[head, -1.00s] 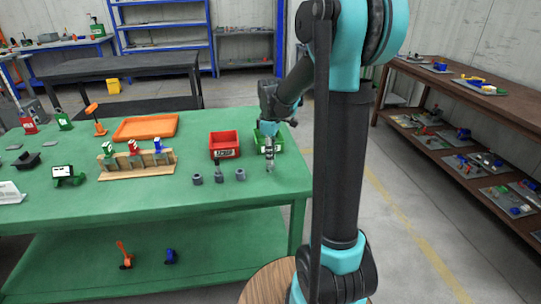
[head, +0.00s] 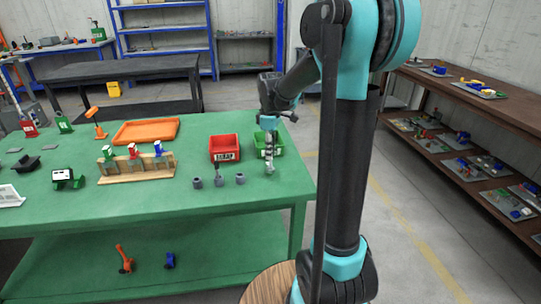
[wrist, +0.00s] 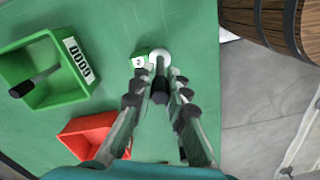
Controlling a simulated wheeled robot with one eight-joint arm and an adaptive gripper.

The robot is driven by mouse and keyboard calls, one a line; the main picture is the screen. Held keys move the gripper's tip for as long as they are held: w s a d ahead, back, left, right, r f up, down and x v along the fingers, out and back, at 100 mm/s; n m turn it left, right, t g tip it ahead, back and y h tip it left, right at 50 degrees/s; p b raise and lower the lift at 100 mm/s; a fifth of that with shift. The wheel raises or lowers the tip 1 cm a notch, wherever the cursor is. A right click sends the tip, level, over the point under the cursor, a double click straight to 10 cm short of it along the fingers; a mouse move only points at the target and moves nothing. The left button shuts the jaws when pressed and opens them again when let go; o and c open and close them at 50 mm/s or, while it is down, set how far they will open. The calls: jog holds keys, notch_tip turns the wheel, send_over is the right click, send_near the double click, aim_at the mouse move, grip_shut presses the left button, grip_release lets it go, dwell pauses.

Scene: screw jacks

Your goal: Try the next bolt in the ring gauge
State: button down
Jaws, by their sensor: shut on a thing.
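My gripper (wrist: 161,78) points down over the right part of the green table. Its fingers are shut on a dark bolt (wrist: 160,96). Just past the fingertips, a round white piece (wrist: 161,57), perhaps the ring gauge, stands on the table beside a small green block with a white label (wrist: 140,60). I cannot tell whether the bolt touches it. In the head view my gripper (head: 269,152) is in front of the green bin marked GOOD (head: 278,150). A dark bolt (wrist: 35,82) lies in that bin. The red SCRAP bin (head: 224,141) is to its left.
Three grey cylindrical holders (head: 219,181) stand in front of the red bin; the middle one has something taller in it. A wooden rack with coloured pieces (head: 137,171) and an orange tray (head: 146,131) are further left. The table's front is clear.

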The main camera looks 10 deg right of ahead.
jog(key=shift+r, duration=1.65)
